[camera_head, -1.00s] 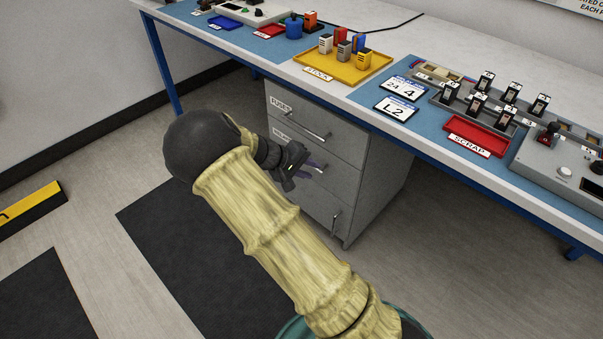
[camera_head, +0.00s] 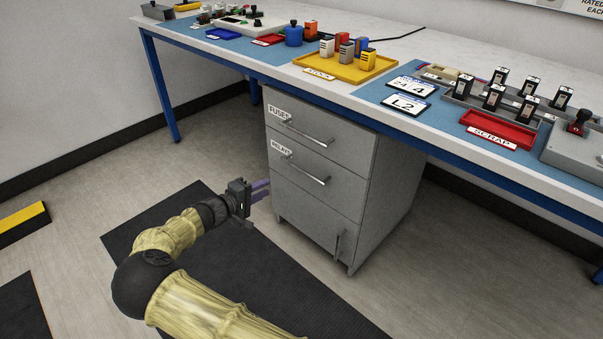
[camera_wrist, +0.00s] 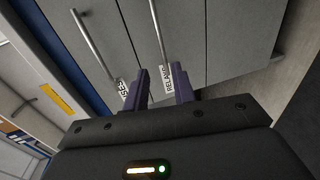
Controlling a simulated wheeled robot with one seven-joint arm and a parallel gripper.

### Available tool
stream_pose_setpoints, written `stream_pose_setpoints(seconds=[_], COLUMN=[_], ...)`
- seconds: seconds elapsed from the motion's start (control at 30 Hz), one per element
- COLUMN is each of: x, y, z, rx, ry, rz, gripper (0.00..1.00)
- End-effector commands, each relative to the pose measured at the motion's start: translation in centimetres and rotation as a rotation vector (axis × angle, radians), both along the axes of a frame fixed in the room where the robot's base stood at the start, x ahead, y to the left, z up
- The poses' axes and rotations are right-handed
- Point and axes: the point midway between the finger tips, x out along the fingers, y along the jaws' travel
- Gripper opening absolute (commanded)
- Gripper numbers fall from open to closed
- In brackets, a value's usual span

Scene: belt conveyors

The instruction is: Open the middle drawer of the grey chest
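The grey chest (camera_head: 392,190) stands under the bench. Its middle drawer (camera_head: 325,190), labelled RELAYS, looks shut and flush and has a silver bar handle (camera_head: 305,168). My gripper (camera_head: 268,190) is in front of the chest, left of that handle and lower in the picture. Its two purple fingers are apart with nothing between them. In the wrist view the fingers (camera_wrist: 158,82) point toward the drawer fronts, near the RELAYS label (camera_wrist: 169,78). The middle handle (camera_wrist: 160,35) lies beyond the fingertips, apart from them.
The top drawer (camera_head: 320,132), labelled FUSES, has a similar bar handle. The bottom front (camera_head: 310,220) has an upright handle. The bench (camera_head: 470,165) overhangs the chest and carries trays and small parts. A dark mat (camera_head: 270,290) lies on the floor; the floor before the chest is clear.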

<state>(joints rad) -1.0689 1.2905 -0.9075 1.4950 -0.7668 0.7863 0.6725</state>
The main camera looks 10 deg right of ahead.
Motion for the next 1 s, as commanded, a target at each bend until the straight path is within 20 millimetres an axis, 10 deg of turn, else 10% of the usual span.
stream_pose_setpoints(seconds=[1.0], x=[8.7], y=[-12.2], z=[-3.3], rx=[0.002], ry=[0.0], rz=[-0.003], gripper=[0.26])
